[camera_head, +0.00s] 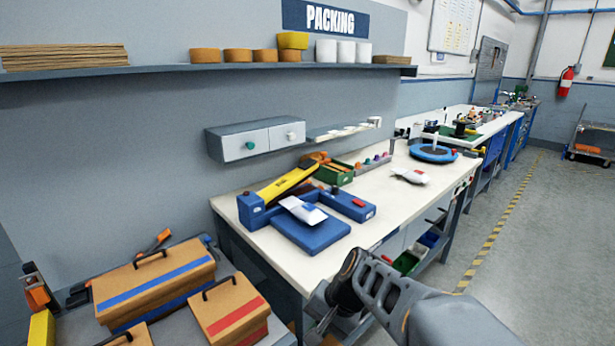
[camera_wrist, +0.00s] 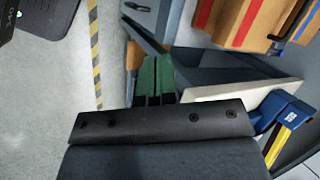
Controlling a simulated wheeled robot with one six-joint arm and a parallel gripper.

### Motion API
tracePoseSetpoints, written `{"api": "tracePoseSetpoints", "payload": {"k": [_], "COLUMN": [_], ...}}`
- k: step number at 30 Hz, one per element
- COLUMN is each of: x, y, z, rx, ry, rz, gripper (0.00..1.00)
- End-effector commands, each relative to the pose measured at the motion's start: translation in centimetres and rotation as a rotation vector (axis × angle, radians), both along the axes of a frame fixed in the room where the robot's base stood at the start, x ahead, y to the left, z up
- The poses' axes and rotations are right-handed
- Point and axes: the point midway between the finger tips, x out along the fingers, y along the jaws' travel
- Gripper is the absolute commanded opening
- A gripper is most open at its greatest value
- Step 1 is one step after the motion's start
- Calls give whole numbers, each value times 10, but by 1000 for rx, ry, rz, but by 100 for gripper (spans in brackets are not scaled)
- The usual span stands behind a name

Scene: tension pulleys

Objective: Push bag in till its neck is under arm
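A white bag (camera_head: 303,210) with a blue mark lies on the blue base of the sealer (camera_head: 312,236), close beside its raised yellow arm (camera_head: 286,184). Its inner end is near the arm; I cannot tell whether the neck reaches under it. In the wrist view the sealer's blue body (camera_wrist: 284,110) and yellow arm (camera_wrist: 283,142) show at the right edge; the bag is not seen there. My gripper's green-tipped fingers (camera_wrist: 156,80) are together and empty, away from the bag. In the head view my wrist is low, off the bench's front edge, with the fingers hardly visible.
The white bench (camera_head: 375,215) has free room right of the sealer. Another white bag (camera_head: 410,176) and a blue round stand (camera_head: 433,153) lie farther along. A green box (camera_head: 334,174) stands behind the sealer. Cartons (camera_head: 154,280) stand at lower left. A drawer unit (camera_head: 256,140) hangs above.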

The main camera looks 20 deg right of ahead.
Motion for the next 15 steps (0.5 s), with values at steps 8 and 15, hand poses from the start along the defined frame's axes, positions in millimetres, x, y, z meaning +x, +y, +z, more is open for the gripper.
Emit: {"api": "tracePoseSetpoints", "payload": {"k": [8, 15], "x": [-34, -38], "y": [-19, -26], "z": [3, 7], "rx": [-446, -567], "ry": [-176, -222], "rz": [465, 587], "gripper": [0, 0]}}
